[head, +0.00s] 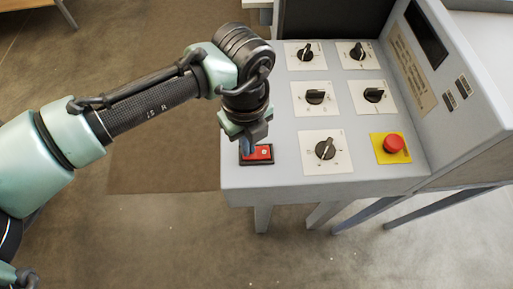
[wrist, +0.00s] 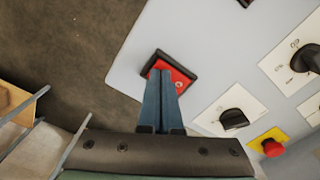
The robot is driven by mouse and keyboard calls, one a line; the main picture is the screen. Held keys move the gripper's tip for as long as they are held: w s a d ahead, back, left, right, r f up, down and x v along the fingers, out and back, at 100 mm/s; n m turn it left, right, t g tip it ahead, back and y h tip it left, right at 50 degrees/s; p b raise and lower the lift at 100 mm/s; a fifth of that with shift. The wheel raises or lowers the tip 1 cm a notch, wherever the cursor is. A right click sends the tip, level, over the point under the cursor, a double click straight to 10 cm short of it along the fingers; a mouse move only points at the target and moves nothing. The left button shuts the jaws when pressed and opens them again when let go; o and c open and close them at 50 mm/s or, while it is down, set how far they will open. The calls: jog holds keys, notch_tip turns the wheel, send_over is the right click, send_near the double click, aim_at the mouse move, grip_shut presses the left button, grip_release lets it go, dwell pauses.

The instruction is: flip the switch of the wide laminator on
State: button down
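The laminator (head: 290,181) has a light grey control panel. Its switch is a red rocker (head: 261,152) in a black frame at the panel's front left corner. The red rocker also shows in the wrist view (wrist: 180,80), partly hidden behind my fingers. My gripper (head: 247,150) points down at the left part of the switch. In the wrist view its blue fingers (wrist: 160,75) are together with nothing seen between them, their tips over the rocker. I cannot tell whether the tips touch it. Which way the rocker is tilted is not clear.
Several black rotary knobs on white plates, one of them a near knob (head: 325,149), stand right of the switch. A red emergency button (head: 393,143) on a yellow plate sits at the panel's right. A raised side housing (head: 455,75) bounds the panel on the right.

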notch_tip(320, 180, up, 7)
jog(key=p, duration=0.6)
jog(key=shift+f+p, duration=0.1)
jog(key=shift+p, duration=0.2)
dwell(0.5)
